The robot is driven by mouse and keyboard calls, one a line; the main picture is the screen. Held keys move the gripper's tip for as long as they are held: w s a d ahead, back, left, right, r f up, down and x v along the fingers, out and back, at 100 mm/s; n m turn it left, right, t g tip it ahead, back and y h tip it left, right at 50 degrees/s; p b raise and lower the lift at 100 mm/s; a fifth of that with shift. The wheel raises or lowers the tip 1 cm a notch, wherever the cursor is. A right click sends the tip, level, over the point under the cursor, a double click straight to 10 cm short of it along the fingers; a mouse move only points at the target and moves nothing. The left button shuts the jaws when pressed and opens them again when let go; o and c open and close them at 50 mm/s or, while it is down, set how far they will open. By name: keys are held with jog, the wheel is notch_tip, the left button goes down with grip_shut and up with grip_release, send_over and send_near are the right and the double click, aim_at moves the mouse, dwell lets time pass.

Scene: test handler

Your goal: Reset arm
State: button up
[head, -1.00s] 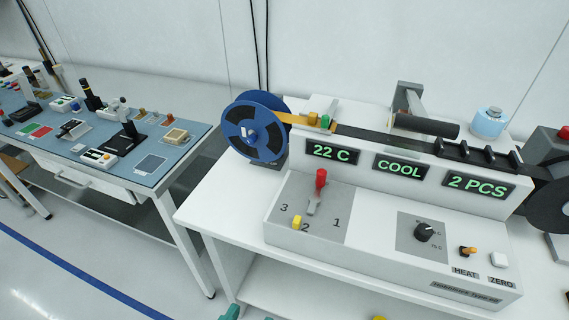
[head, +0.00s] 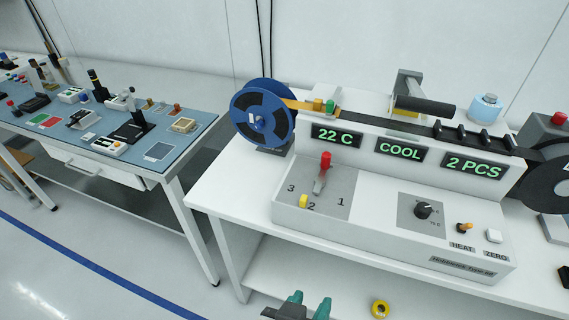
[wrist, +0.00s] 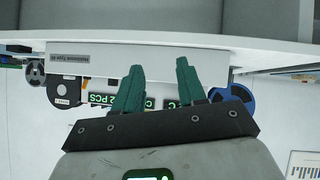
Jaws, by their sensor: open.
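My gripper (head: 307,301) shows at the bottom edge of the head view, its two teal fingers apart with nothing between them. The wrist view shows the same open fingers (wrist: 160,88), with the test handler upside down behind them. The test handler (head: 380,235) stands on the white table, apart from my gripper. Its displays read 22 C (head: 336,136), COOL (head: 399,151) and 2 PCS (head: 474,167). A red-tipped lever (head: 325,161) stands on the panel marked 1, 2, 3, near a yellow block (head: 303,201). A black dial (head: 423,211) sits to the right.
A blue reel (head: 246,108) is at the handler's left and a black reel (head: 545,185) at its right. A yellow ring (head: 380,308) lies low, right of my gripper. The blue-topped bench (head: 70,146) stands left, with open floor (head: 90,265) before it.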

jog(key=s+d+f+n+g, duration=0.1)
jog(key=d+f+g, duration=0.1)
jog(key=d+f, duration=0.4)
jog(key=d+f+g, duration=0.3)
jog(key=d+f, duration=0.1)
jog(key=d, duration=0.5)
jog(key=s+d+f+g+y, duration=0.1)
jog(key=s+d+f+y, duration=0.1)
jog(key=s, duration=0.4)
jog(key=s+d+f+n+g+y, duration=0.1)
jog(key=s+d+f+g+y, duration=0.1)
jog(key=s+d+f, duration=0.3)
jog(key=shift+s+d+f+y, duration=0.15)
jog(key=shift+s+d+y, duration=0.4)
jog(key=shift+d, duration=0.25)
dwell(0.5)
